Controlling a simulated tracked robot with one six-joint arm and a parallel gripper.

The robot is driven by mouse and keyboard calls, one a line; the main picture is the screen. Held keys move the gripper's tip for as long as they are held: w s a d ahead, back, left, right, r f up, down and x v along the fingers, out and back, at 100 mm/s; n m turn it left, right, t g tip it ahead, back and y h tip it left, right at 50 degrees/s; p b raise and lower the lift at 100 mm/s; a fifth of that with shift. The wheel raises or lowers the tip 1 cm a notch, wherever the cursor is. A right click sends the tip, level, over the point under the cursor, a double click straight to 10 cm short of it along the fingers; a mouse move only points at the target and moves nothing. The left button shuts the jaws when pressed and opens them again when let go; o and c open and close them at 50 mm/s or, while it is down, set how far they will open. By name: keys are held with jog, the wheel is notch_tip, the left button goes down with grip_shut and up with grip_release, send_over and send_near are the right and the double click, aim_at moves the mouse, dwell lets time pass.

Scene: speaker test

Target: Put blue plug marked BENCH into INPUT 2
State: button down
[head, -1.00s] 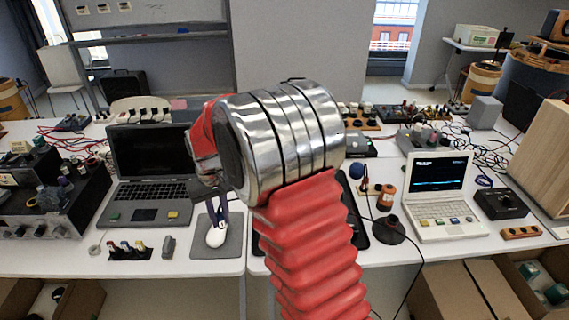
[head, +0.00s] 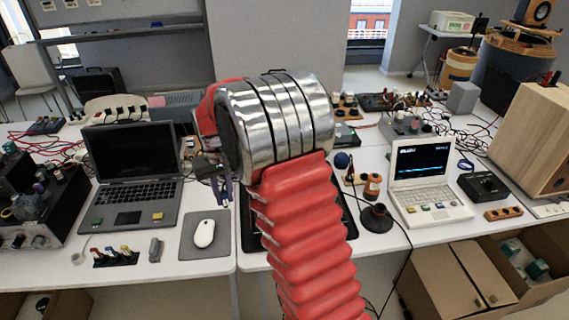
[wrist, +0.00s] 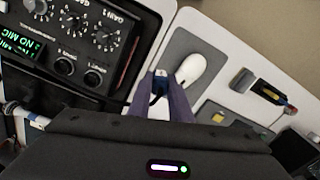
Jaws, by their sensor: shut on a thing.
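My gripper (head: 222,196) is held above the bench, just right of the white mouse, with my red arm in front of it. In the wrist view its two purple fingers are shut on a small blue plug (wrist: 160,77) with a pale top; a dark cable seems to hang by it. Its marking is not readable. A black device (wrist: 100,52) with knobs, a green display and two round sockets (wrist: 79,65) lies left of the fingers, apart from the plug. I cannot read which socket is INPUT 2. In the head view my arm hides most of this device.
The white mouse (head: 204,233) lies on a grey pad (head: 190,245). A dark laptop (head: 131,165) stands left, with a rack of plugs (head: 115,258) before it.

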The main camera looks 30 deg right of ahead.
jog(key=d+r+m, duration=0.1)
jog(key=d+m, duration=0.2)
jog(key=d, duration=1.8)
jog(key=shift+d+r+m, duration=0.3)
jog(key=shift+r+m, duration=0.05)
jog(key=shift+m, duration=0.05)
jog(key=shift+w+f, duration=0.1)
jog(key=shift+w, duration=0.05)
jog(key=shift+f, duration=3.05)
jog(key=shift+f, duration=0.25)
jog(key=c, duration=1.5)
grip_release()
jog(key=shift+c, duration=0.2)
